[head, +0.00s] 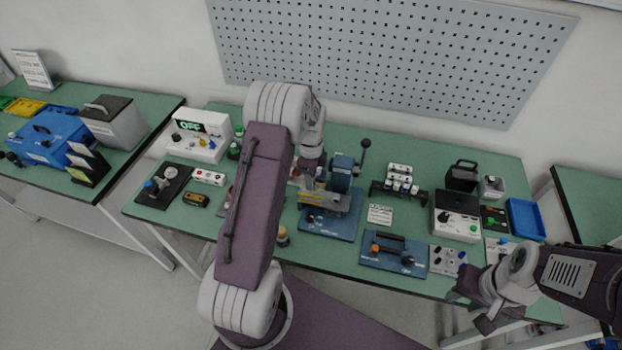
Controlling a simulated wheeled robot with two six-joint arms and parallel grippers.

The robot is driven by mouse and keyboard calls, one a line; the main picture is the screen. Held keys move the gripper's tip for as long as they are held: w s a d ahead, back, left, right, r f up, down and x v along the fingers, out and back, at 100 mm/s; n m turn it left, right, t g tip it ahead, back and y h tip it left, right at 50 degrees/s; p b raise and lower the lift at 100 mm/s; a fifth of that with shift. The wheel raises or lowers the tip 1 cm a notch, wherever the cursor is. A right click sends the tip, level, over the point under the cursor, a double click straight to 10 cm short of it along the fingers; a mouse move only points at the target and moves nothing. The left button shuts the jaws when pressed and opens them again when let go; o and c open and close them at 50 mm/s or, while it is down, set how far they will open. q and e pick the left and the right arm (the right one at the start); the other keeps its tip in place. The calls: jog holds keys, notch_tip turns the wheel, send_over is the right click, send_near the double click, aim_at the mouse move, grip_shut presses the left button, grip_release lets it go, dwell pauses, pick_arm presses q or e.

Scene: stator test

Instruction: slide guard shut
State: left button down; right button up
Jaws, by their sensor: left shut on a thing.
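The blue bench press (342,178) stands upright at the middle of the green table, with a lever on its right side and a blue base plate (328,224). A pale, yellowish guard (322,206) shows low on its front. My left gripper (308,184) reaches down at the left of the press and is shut on the guard; the exact grip is small and partly hidden by my arm. How far the guard stands open cannot be told. My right gripper (470,308) hangs at the table's front right edge, open and empty.
A blue fixture with a black handle (392,250) lies right of the press, and a white meter box (457,222) is beyond it. A small rack (398,188) stands behind. A white box reading OFF (202,135) is at the left. My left arm hides the table's left middle.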

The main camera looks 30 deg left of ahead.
dwell(0.8)
pick_arm(q)
jog(key=d, duration=0.2)
jog(key=w+d, duration=0.1)
jog(key=d, duration=0.2)
jog(key=w+d, duration=0.1)
jog(key=d, duration=0.2)
jog(key=shift+w+d+r+p, duration=0.1)
jog(key=shift+d+p, duration=0.15)
jog(key=shift+p, duration=0.15)
jog(key=shift+a, duration=0.15)
jog(key=c, duration=1.6)
grip_release()
jog(key=o, duration=0.4)
jog(key=shift+d, duration=0.3)
jog(key=shift+r, duration=0.2)
notch_tip(320, 180, up, 9)
jog(key=b, duration=0.1)
jog(key=shift+f, duration=0.2)
